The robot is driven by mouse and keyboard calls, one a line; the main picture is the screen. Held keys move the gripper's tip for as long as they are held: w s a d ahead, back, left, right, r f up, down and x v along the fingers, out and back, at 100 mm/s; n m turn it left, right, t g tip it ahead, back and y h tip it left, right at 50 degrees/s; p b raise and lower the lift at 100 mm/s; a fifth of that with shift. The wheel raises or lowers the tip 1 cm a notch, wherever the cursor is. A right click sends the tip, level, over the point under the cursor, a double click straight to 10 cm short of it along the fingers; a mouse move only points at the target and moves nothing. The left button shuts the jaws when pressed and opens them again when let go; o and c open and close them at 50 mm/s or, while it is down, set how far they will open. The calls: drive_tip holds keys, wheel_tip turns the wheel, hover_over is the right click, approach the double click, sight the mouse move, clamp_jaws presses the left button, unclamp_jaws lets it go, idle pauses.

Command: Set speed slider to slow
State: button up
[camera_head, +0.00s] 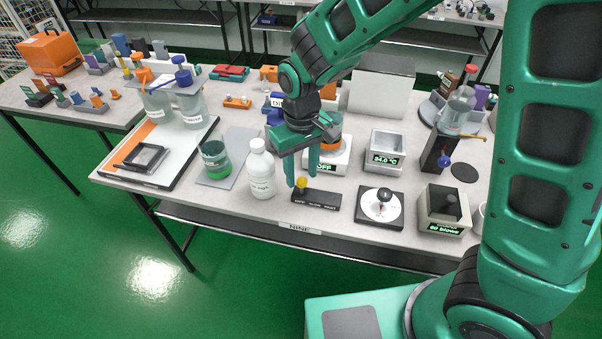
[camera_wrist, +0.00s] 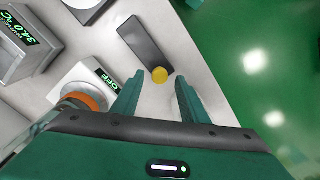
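The speed slider is a flat black bar (camera_head: 316,199) with a yellow round knob (camera_head: 301,182), near the front edge of the table in the head view. Its label seems to read off, slow and fast from left to right, though the print is small. The knob stands at the bar's left end, by the off mark. In the wrist view the bar (camera_wrist: 143,42) runs up and left from the knob (camera_wrist: 159,75). My gripper (camera_head: 302,170) is open above the knob. In the wrist view its fingers (camera_wrist: 158,92) stand apart, with the knob beyond and between their tips.
A white bottle (camera_head: 261,170) stands just left of the slider. A dial box (camera_head: 379,207) is to its right. The table edge is close in front.

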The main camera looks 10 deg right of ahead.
drive_tip(key=shift+f, duration=0.7)
